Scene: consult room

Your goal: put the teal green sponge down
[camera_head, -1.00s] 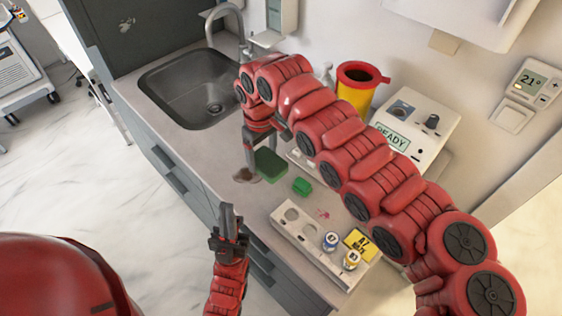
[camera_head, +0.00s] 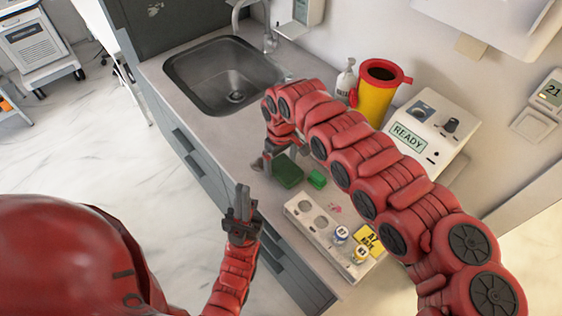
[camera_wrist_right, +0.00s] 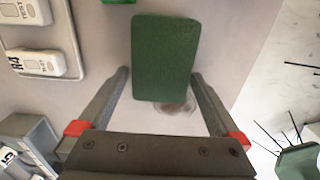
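The teal green sponge, a dark green flat block, lies on the counter in the head view (camera_head: 287,173). In the right wrist view (camera_wrist_right: 165,52) its broad face fills the space ahead of the fingers. My right gripper (camera_wrist_right: 161,75) is open, with a finger to each side of the sponge's near part and a gap at both sides. In the head view the right gripper (camera_head: 267,160) is at the sponge's left edge. My left gripper (camera_head: 243,203) is in front of the counter, away from the sponge; its finger gap is unclear.
A small bright green block (camera_head: 316,179) lies just right of the sponge. A rack (camera_head: 310,232) with vials and a yellow card stands nearer. The sink (camera_head: 205,80), a yellow bin (camera_head: 376,95) and a READY device (camera_head: 425,130) are behind. A brownish spot (camera_wrist_right: 180,107) lies by the sponge.

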